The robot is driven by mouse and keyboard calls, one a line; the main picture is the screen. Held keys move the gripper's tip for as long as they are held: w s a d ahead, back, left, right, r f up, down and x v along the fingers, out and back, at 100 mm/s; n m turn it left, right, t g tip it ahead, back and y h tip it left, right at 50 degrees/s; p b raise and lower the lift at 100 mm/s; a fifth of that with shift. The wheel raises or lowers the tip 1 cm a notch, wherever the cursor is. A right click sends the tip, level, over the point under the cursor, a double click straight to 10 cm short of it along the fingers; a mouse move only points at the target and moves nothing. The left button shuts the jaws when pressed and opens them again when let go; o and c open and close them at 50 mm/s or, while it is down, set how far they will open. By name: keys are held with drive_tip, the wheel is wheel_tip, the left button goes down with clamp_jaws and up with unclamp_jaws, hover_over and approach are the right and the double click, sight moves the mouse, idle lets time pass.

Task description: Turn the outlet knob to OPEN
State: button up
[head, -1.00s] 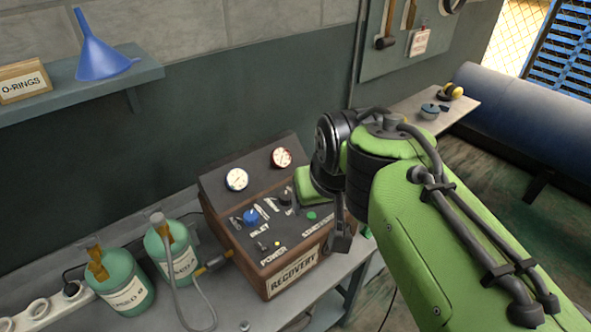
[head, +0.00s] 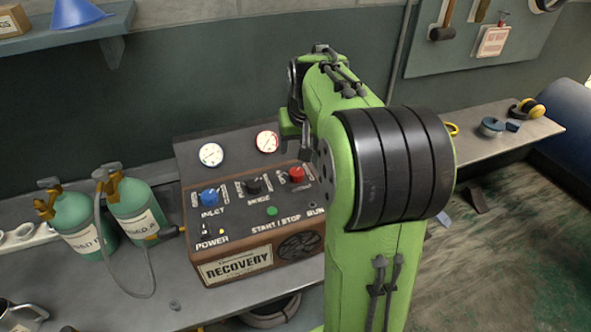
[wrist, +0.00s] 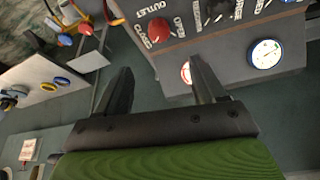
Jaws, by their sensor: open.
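The red outlet knob (head: 296,174) sits at the right of the knob row on the recovery machine's sloped panel. In the wrist view the red knob (wrist: 158,31) is beside the OUTLET label, with CLOSED and OPEN markings at its sides. I cannot tell which marking it points to. My gripper (wrist: 160,76) is open and empty, apart from the knob, which shows beyond the fingertips. In the head view my gripper (head: 294,128) is above the panel's back right, partly hidden by my arm.
The recovery machine (head: 232,268) also has a blue inlet knob (head: 209,197), a black knob (head: 253,186) and two gauges. Green tanks (head: 136,212) with a hose stand left of it. A side bench (head: 480,145) with earmuffs (head: 528,108) is at right.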

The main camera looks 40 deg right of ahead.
sight(297, 171)
drive_tip(key=b+x, duration=0.2)
drive_tip(key=x, duration=1.2)
drive_tip(key=shift+s+f, duration=0.1)
drive_tip(key=shift+f, duration=0.05)
drive_tip(key=c, duration=1.1)
drive_tip(key=shift+o, duration=0.2)
